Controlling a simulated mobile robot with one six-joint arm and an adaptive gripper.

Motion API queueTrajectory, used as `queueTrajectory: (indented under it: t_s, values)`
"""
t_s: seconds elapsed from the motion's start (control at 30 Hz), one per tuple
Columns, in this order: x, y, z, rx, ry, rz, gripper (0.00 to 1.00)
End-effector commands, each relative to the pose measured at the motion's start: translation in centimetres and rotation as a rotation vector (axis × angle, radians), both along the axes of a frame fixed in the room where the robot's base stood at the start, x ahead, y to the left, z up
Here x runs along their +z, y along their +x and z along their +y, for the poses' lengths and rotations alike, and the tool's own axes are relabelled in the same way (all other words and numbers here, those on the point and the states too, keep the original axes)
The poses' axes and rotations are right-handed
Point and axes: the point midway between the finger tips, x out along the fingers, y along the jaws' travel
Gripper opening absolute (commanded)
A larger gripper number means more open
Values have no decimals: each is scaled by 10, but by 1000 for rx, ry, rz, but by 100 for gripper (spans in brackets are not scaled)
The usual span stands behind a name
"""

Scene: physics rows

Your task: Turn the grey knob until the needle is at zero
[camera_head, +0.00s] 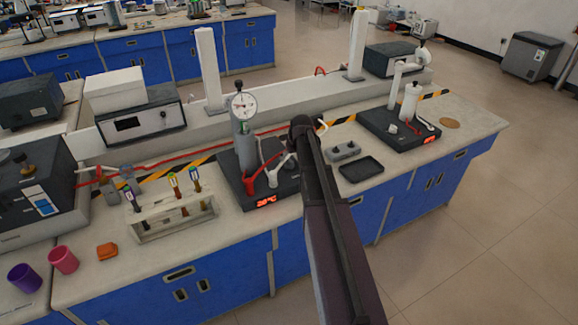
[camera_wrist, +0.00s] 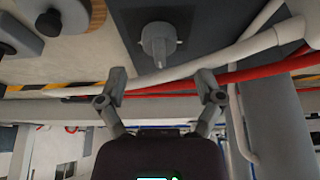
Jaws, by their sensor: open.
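A grey knob (camera_wrist: 158,42) with a raised grip bar is on a dark plate at the top of the wrist view. The fingers look apart from the knob. In the head view a round white dial gauge (camera_head: 244,106) stands on top of a grey cylinder on a black base (camera_head: 232,181). Its needle is too small to read. My arm covers part of the base's right side there, and I cannot make out the knob.
Red and white hoses (camera_wrist: 260,72) cross near my right finger in the wrist view. A small grey box (camera_head: 342,151) and a black tray (camera_head: 361,169) lie right of my arm. A tube rack (camera_head: 172,225) stands to the left. A similar black-based apparatus (camera_head: 400,131) stands farther right.

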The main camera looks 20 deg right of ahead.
Motion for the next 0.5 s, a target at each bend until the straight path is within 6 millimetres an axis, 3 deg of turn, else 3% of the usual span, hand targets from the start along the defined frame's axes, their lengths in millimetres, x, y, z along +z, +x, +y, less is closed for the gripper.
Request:
queueTrajectory:
  t_s: [0.2, 0.5]
  values:
    - [-20, 7, 0, 0, 0, 0, 85]
    - [-32, 13, 0, 0, 0, 0, 85]
